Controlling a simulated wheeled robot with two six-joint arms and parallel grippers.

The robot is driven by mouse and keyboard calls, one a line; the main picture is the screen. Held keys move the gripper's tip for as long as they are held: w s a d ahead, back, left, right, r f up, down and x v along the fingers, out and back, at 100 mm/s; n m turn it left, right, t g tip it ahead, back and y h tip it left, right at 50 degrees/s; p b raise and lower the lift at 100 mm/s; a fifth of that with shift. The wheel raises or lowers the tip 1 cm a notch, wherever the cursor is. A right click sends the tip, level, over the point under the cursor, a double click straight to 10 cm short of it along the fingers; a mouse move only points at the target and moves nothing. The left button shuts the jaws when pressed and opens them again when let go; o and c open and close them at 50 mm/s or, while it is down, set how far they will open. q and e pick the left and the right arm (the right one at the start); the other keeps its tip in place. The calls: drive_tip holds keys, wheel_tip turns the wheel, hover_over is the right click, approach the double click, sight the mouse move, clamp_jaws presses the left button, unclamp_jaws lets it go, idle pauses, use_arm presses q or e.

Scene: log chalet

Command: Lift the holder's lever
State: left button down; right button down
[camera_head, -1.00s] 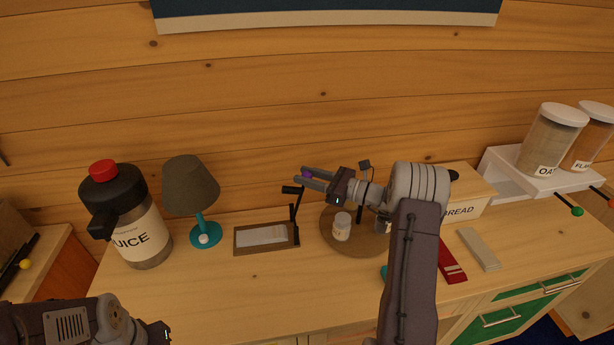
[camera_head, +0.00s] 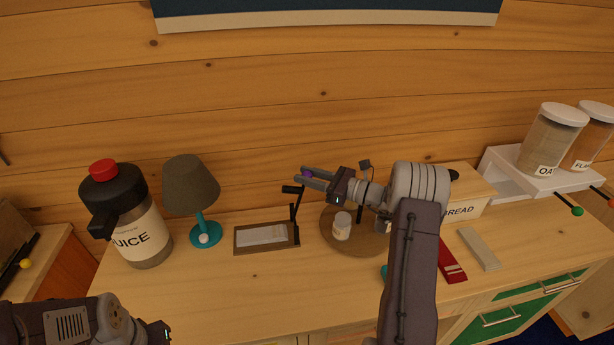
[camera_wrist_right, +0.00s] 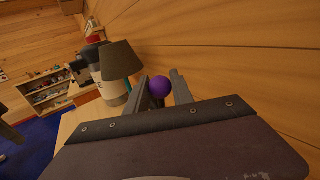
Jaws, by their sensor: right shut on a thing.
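The holder (camera_head: 240,250) is a flat brown tray with a pale sheet on it, lying on the counter between the lamp and the round board. Its dark lever (camera_head: 297,212) stands up at the right end, with a black crosspiece near the top. A purple ball knob (camera_head: 307,173) is at the lever's upper end. My right gripper (camera_head: 308,177) is shut on this knob, which also shows between the two fingers in the right wrist view (camera_wrist_right: 160,86). My left gripper (camera_head: 160,334) is partly in view at the bottom left; its fingers are hidden.
A juice jug (camera_head: 145,235) and a lamp (camera_head: 190,187) stand left of the holder. A round board (camera_head: 352,246) with a small jar (camera_head: 342,226) is on the right, with a bread box (camera_head: 465,196) beyond. The front left of the counter is clear.

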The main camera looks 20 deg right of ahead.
drive_tip(key=shift+a+r, duration=0.1)
idle(0.5)
drive_tip(key=shift+w+a+r+p, duration=0.1)
drive_tip(key=shift+a+r+p, duration=0.1)
drive_tip(key=shift+a+p, duration=0.15)
drive_tip(key=shift+w+a+n+g, duration=0.1)
drive_tip(key=shift+a+n+g, duration=0.15)
drive_tip(key=shift+n+g, duration=0.05)
drive_tip(key=shift+f, duration=0.15)
drive_tip(key=c, duration=1.1)
unclamp_jaws()
drive_tip(key=shift+s+d, duration=0.25)
drive_tip(key=shift+d, duration=0.05)
drive_tip(key=b+v, duration=0.1)
drive_tip(key=v, duration=0.7)
drive_tip(key=shift+s+b, duration=0.2)
drive_tip(key=shift+b, duration=0.2)
